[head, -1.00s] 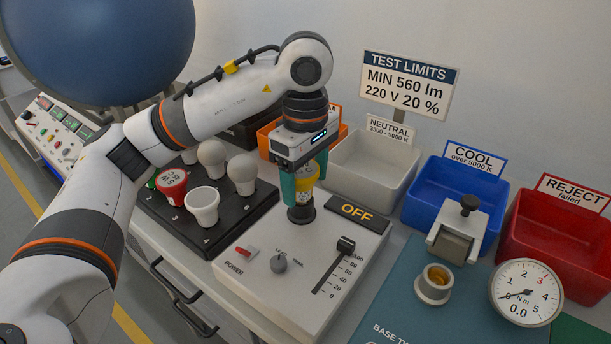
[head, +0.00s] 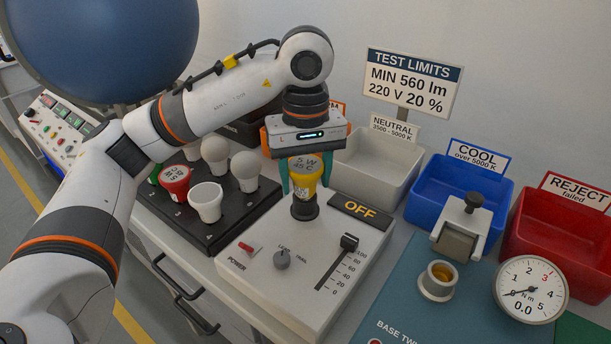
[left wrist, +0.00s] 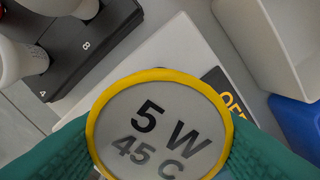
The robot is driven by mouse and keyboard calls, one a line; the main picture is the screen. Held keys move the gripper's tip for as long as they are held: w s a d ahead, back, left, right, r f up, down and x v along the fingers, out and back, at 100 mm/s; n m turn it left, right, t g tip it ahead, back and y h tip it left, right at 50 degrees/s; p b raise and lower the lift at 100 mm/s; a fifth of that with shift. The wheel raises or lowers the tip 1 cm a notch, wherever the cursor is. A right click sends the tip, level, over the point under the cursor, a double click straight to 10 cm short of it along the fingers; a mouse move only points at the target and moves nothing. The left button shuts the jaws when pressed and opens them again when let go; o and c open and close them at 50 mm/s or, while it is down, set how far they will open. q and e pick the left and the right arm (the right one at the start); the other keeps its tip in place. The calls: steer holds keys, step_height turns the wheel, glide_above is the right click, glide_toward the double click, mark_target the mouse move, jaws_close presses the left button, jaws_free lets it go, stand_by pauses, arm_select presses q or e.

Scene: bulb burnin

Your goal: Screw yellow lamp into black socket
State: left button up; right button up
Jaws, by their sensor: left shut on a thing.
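The yellow lamp (head: 305,174), with a grey top marked 5 W 45 C, stands upright at the black socket (head: 304,208) on the white test panel. My left gripper (head: 304,186) is above it, with its teal fingers on both sides of the lamp, shut on it. In the left wrist view the yellow-rimmed lamp top (left wrist: 160,130) fills the lower middle between the teal fingers. The lamp's base is hidden inside the socket, so how deep it sits cannot be told. My right gripper is not in view.
The panel (head: 262,270) has a power switch, knob, slider and OFF display (head: 361,213). A black rack (head: 217,231) with several lamps stands left. Neutral (head: 372,185), cool (head: 425,207) and reject (head: 530,252) bins stand behind and right. A torque dial (head: 530,291) reads 0.0.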

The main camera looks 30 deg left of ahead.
arm_select(q)
steer(key=m, duration=0.6)
steer(key=shift+w+a+r, duration=0.1)
steer(key=shift+w, duration=0.05)
steer(key=m, duration=0.5)
steer(key=shift+b, duration=0.3)
steer(key=m, duration=0.4)
steer(key=shift+a+m, duration=0.1)
steer(key=shift+m, duration=0.2)
steer(key=o, duration=0.8)
steer(key=shift+o, duration=0.2)
steer(key=shift+f, duration=0.2)
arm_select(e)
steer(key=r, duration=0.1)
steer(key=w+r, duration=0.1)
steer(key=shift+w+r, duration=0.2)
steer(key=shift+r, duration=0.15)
